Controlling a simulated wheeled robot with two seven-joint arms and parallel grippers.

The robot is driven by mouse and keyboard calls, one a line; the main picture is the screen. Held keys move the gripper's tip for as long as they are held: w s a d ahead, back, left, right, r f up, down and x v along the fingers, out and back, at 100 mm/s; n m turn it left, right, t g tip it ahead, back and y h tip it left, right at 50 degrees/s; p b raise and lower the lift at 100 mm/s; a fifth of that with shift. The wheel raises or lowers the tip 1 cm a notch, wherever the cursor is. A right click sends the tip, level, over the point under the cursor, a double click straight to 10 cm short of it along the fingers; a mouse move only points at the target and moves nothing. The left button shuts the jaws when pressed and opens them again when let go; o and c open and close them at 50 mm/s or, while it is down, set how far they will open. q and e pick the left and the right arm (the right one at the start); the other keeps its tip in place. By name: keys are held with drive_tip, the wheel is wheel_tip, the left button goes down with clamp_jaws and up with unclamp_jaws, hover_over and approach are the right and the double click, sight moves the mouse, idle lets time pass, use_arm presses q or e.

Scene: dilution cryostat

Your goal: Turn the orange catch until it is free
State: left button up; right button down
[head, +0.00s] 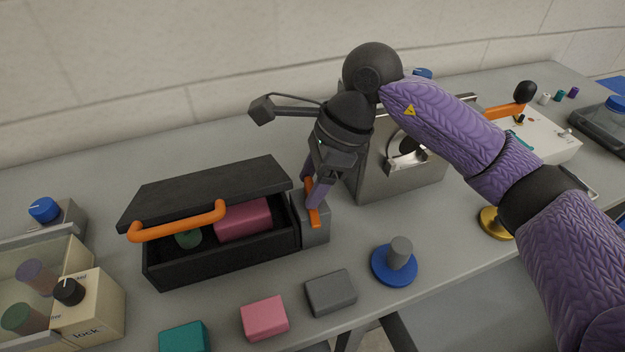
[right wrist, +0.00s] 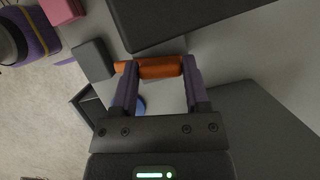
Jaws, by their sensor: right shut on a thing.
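The orange catch (head: 313,217) is on a grey block at the right end of the black box (head: 220,258). My right gripper (head: 315,193) comes down on the catch from above and is shut on it. In the right wrist view the catch (right wrist: 160,68) lies between the two purple fingers. The box's lid (head: 205,190), with an orange handle (head: 178,222), stands partly raised. A pink block and a green round thing show inside. My left gripper is not in view.
Teal, pink (head: 264,318) and grey (head: 331,293) blocks lie in front of the box. A blue disc with a grey peg (head: 400,252) stands to the right. A metal case (head: 400,180) is close behind my gripper. A beige lock box (head: 88,305) is at the left.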

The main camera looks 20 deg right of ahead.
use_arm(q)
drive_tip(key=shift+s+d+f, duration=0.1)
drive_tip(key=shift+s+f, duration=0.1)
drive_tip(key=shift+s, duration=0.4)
use_arm(e)
drive_tip(key=shift+n+g, duration=0.3)
drive_tip(key=shift+n, duration=0.7)
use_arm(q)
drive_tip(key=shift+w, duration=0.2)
use_arm(e)
drive_tip(key=shift+c, duration=1.1)
unclamp_jaws()
drive_tip(key=shift+o, duration=0.7)
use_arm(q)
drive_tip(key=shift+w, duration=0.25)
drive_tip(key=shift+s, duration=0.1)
